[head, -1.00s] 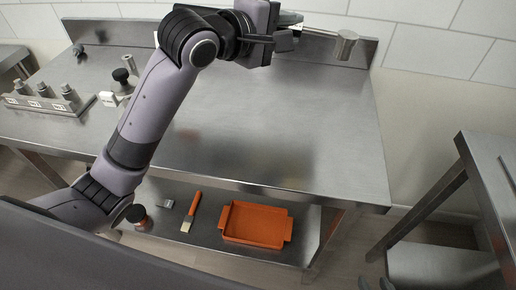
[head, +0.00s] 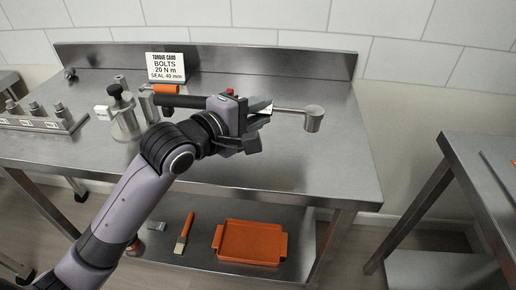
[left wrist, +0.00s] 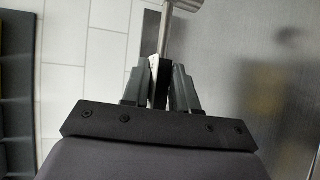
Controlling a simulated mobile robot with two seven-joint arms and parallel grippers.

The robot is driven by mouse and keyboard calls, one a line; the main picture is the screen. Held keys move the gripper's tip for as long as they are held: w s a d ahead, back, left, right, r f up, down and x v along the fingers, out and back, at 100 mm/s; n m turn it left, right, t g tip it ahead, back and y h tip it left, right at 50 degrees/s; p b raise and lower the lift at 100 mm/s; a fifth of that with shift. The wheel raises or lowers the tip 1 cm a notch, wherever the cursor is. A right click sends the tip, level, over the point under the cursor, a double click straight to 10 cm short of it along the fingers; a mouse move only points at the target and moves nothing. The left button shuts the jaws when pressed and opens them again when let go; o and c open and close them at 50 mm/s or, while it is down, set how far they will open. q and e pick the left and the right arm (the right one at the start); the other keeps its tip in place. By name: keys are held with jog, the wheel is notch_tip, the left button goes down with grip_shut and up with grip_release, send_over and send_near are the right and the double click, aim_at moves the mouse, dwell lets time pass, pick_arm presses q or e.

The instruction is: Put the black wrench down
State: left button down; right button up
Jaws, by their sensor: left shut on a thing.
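My left gripper (head: 255,122) is shut on the black wrench, above the steel bench. The wrench's black handle (head: 185,101) sticks out to the left of the gripper. Its bright steel shaft and round head (head: 313,118) stick out to the right. In the left wrist view, my gripper's fingers (left wrist: 160,85) close on the dark body from both sides, and the steel shaft (left wrist: 165,32) runs up from them. The gap between wrench and bench top cannot be judged exactly. My right gripper is out of view.
The bench top (head: 330,165) is clear at right and front. A torque card (head: 166,66) stands at the back; an orange piece (head: 165,88) shows before it. A steel fixture (head: 122,115) and a bolt block (head: 45,120) stand left. An orange tray (head: 250,242) and brush (head: 185,232) lie below.

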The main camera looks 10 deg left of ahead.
pick_arm(q)
notch_tip(320, 180, down, 9)
jog(key=shift+r+b, duration=0.1)
jog(key=shift+b, duration=0.3)
jog(key=c, duration=0.9)
grip_release()
jog(key=shift+o, duration=0.2)
jog(key=v, duration=1.2)
